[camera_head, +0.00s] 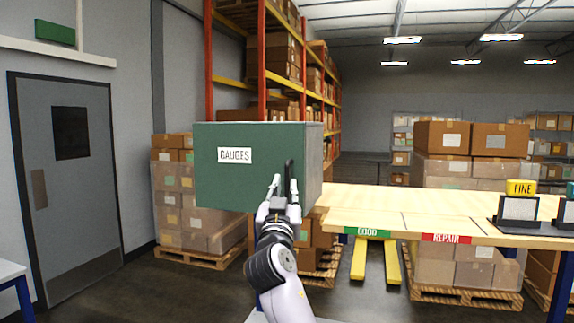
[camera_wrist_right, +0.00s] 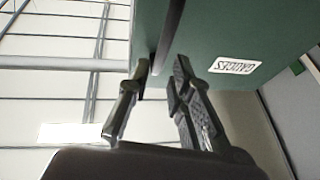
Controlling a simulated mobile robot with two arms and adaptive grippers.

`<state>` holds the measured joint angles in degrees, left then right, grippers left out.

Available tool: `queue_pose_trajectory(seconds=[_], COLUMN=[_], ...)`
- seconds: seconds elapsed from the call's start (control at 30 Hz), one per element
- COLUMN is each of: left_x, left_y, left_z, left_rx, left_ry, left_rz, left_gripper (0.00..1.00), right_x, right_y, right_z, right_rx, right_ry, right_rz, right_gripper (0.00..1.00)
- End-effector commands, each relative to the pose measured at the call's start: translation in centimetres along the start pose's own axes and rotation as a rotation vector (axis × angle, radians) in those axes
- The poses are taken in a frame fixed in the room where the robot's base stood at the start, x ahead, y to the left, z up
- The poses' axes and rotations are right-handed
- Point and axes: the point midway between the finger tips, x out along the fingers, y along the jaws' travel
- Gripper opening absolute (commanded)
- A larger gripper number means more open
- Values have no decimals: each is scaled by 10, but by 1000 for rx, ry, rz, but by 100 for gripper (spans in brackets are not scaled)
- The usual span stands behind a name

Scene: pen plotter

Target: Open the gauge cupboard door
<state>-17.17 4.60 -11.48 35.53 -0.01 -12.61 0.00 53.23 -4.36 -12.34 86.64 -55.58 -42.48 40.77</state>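The gauge cupboard (camera_head: 240,175) is a green box with a white "GAUGES" label (camera_head: 235,155). Its door looks closed, with no gap visible along the front. A dark upright bar handle (camera_head: 289,168) is near the door's right edge. My right gripper (camera_head: 283,183) is in front of the handle with its two fingers apart. In the right wrist view the fingers (camera_wrist_right: 160,72) stand on either side of the line of the handle (camera_wrist_right: 172,32), and I see no clear contact. The label also shows there, upside down (camera_wrist_right: 234,66). My left gripper is out of view.
A wooden workbench (camera_head: 400,205) with "GOOD" and "REPAIR" strips is right of the cupboard. Stacked boxes on pallets (camera_head: 195,205) stand behind and to the left. A grey door (camera_head: 75,200) is in the left wall. Open floor lies in front of the boxes.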

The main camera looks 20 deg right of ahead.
Motion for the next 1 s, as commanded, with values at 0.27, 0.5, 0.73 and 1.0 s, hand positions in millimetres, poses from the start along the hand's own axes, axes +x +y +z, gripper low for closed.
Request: queue_pose_trajectory(seconds=[0.27,0.5,0.73,1.0], left_x=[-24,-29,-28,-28], left_y=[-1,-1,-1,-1], left_z=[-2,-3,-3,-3], left_rx=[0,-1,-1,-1], left_ry=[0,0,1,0], left_rz=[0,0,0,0], left_gripper=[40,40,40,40], right_x=[44,56,57,57], right_y=[0,0,0,0], right_z=[-2,0,1,1], right_rx=[-3,-1,0,0], right_ry=[-1,-1,0,0], right_rz=[1,0,0,0], right_gripper=[20,20,20,4])
